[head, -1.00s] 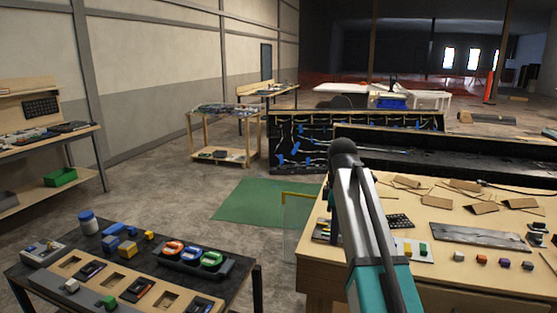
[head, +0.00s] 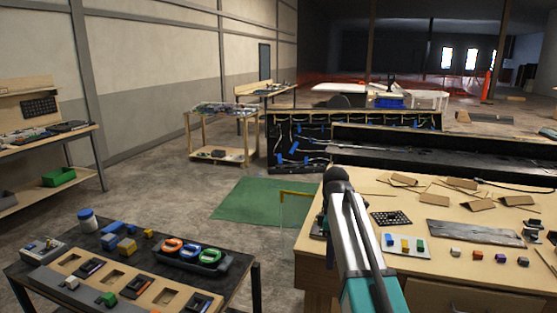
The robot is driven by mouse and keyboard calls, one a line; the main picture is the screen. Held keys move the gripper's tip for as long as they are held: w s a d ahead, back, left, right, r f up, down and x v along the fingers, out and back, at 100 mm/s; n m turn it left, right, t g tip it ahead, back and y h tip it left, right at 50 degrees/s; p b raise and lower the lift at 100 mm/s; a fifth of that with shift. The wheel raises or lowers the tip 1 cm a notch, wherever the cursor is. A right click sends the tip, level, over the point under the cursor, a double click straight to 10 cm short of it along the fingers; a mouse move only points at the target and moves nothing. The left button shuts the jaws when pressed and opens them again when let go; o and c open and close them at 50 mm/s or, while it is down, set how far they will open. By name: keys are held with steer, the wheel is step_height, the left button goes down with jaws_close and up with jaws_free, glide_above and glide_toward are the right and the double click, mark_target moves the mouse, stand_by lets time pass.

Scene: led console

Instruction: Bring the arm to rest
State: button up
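My arm (head: 352,235) rises from the bottom of the head view, right of centre. Its silver link ends in a black rounded joint (head: 337,180) over the left part of the wooden workbench (head: 460,272). The teal part of the arm is at the bottom edge. My gripper cannot be made out; the part of the arm beyond the black joint is hidden behind the link. I cannot see whether it holds anything.
A dark table (head: 230,292) at lower left bears colored rings, blocks and a slotted wooden board. Small blocks, cardboard pieces and a grey plate (head: 473,234) lie on the workbench. A green mat (head: 250,202) lies on open floor between them.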

steer(key=s+f+m+g, duration=0.1)
steer(key=s+f+g, duration=0.1)
steer(key=s+f, duration=0.65)
steer(key=s+f+g+b, duration=0.1)
steer(key=s+f, duration=0.2)
steer(key=f, duration=1.1)
steer(key=s+f+m+g, duration=0.15)
steer(key=s+f, duration=0.35)
steer(key=f, duration=0.6)
steer(key=s+f+m, duration=0.6)
steer(key=s+f, duration=0.4)
steer(key=s, duration=0.3)
steer(key=s+f+m+b, duration=0.1)
steer(key=s+f+m, duration=0.5)
steer(key=s+f, duration=0.5)
steer(key=shift+s+d, duration=0.4)
steer(key=shift+s, duration=0.45)
steer(key=shift+a+r, duration=0.1)
steer(key=shift+a, duration=0.05)
